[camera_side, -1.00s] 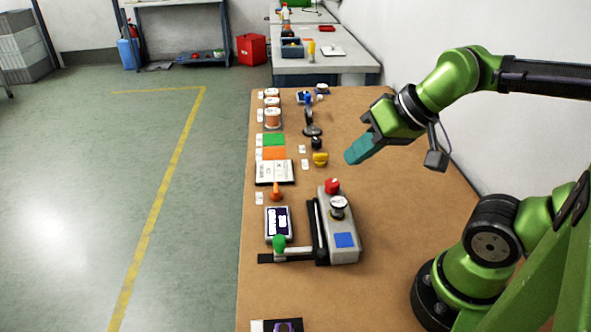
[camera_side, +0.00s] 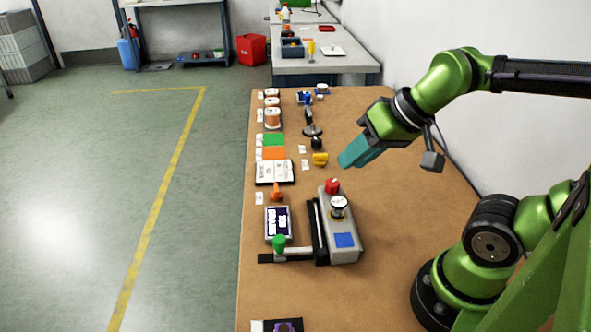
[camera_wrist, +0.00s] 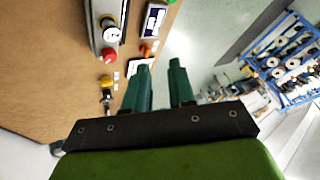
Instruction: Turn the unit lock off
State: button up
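The grey unit (camera_side: 344,241) stands on the brown table, with a blue square on its top. A red knob (camera_side: 332,186) sits at its far end, beside a round white-faced dial (camera_side: 338,207). I cannot read which part is marked as the lock. In the wrist view the red knob (camera_wrist: 110,55) and the unit's grey body (camera_wrist: 97,28) show at upper left. My gripper (camera_side: 344,163) hangs in the air above the table, beyond the red knob and apart from it. In the wrist view my gripper's teal fingers (camera_wrist: 161,66) are apart with nothing between them.
A display (camera_side: 278,224) and a green knob (camera_side: 279,243) on a bar lie left of the unit. The table right of the unit is clear.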

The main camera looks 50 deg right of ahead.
jog(key=shift+o, duration=1.1)
jog(key=w+d+f+m+g, duration=0.1)
jog(key=w+f+g, duration=0.1)
jog(key=w, duration=0.9)
jog(key=shift+w+d+g+h, duration=0.3)
jog(key=shift+w+g, duration=0.05)
jog(key=shift+g, duration=0.45)
jog(key=m+g+h, duration=0.1)
jog(key=m+g, duration=0.2)
jog(key=m, duration=0.1)
send_over(276, 187)
jog(key=shift+f, duration=1.9)
notch_tip(276, 187, down, 16)
jog(key=shift+f, duration=0.15)
grip_shut()
